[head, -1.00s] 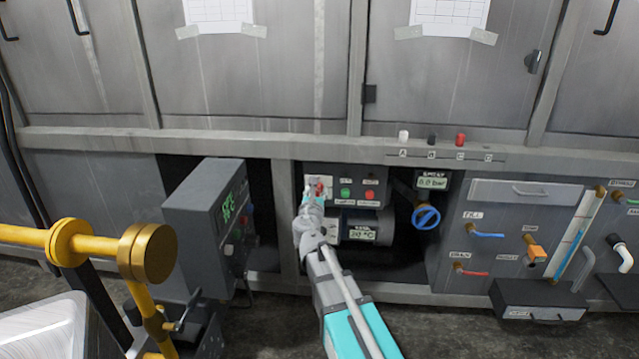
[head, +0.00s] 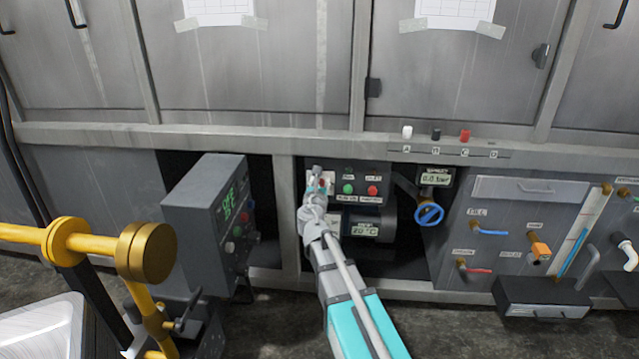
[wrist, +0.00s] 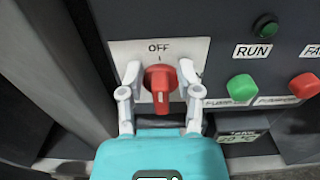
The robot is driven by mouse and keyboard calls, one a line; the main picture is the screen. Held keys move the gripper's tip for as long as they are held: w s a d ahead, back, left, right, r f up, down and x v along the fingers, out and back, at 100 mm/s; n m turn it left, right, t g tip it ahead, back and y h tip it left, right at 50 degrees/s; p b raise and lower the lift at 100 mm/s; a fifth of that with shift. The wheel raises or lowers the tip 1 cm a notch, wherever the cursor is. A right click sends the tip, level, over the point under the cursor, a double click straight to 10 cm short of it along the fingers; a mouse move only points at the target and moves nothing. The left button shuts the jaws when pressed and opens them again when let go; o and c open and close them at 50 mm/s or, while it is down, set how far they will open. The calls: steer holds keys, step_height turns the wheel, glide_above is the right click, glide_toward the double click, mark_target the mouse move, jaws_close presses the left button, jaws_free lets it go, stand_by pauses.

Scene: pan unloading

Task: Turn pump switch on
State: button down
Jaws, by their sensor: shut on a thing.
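The pump switch is a red rotary knob (wrist: 160,86) on a white plate (wrist: 195,48) marked OFF at the top; the plate's right part is hidden by a finger. Its grip bar stands nearly upright, in line with the tick under OFF. My gripper (wrist: 160,90) has one finger on each side of the knob and is shut on it. In the head view my gripper (head: 318,182) reaches the switch at the control panel's left end and covers much of it. The RUN lamp (wrist: 265,27) looks dark green.
Green (wrist: 241,87) and red (wrist: 305,85) buttons sit close right of the switch. A grey frame post (head: 287,215) stands close to its left. A grey control box (head: 190,215) juts out further left. A blue valve wheel (head: 429,214) is to the right.

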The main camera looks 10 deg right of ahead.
steer(key=shift+m, duration=0.3)
steer(key=m, duration=0.4)
steer(key=shift+s+d+f, duration=0.1)
steer(key=shift+s+d, duration=0.1)
steer(key=shift+d, duration=0.05)
steer(key=m, duration=0.4)
steer(key=shift+s+d+f+m+b, duration=0.1)
steer(key=shift+d+f+m+b, duration=0.15)
steer(key=shift+d+m+b, duration=0.1)
steer(key=shift+d+f+m+b, duration=0.1)
steer(key=shift+f+m+b, duration=0.1)
steer(key=shift+m, duration=1.25)
steer(key=shift+f+m+b, duration=0.2)
steer(key=shift+m, duration=1.25)
steer(key=shift+d+f+m+b, duration=0.1)
steer(key=shift+f+m+b, duration=0.1)
steer(key=shift+m, duration=1.25)
steer(key=shift+a, duration=0.1)
